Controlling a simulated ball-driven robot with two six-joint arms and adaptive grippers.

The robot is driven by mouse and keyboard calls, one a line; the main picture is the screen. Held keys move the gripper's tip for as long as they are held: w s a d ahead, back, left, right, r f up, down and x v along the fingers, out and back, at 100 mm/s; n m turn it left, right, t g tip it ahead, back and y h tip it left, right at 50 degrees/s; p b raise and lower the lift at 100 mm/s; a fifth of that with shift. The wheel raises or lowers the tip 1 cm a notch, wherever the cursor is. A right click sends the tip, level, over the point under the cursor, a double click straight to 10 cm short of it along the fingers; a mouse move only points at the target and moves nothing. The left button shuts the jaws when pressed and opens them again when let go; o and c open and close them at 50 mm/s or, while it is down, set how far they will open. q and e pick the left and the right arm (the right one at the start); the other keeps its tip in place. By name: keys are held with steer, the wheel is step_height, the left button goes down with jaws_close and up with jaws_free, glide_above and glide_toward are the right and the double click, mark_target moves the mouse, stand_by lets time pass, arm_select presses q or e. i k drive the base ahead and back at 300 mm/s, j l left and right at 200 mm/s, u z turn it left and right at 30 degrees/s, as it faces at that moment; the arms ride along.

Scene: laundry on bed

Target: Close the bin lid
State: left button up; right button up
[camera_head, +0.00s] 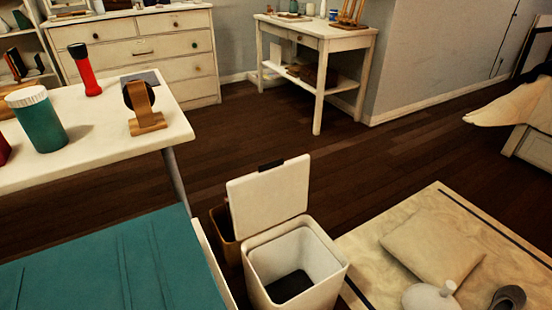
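The white bin (318,290) stands on the dark wood floor at the bottom middle. Its white lid (270,196) is open and stands upright, hinged at the bin's back edge, with a dark tab (271,166) at its top. The bin's inside shows grey walls and a dark patch at the bottom. Neither of my grippers shows in the head view.
A teal-covered bed (110,265) lies left of the bin. A white table (100,150) with a teal jar, red flashlight and wooden stand is behind it. A brown container (222,222) sits behind the lid. A rug (370,250) with a cushion lies right.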

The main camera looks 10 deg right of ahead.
mark_target(264, 199)
steer(key=l+u, duration=0.25)
steer(key=i+l+u, duration=0.1)
steer(key=l+u, duration=0.15)
steer(key=l, duration=0.15)
steer(key=i+l+u, duration=0.1)
steer(key=l+u, duration=0.15)
steer(key=l, duration=0.15)
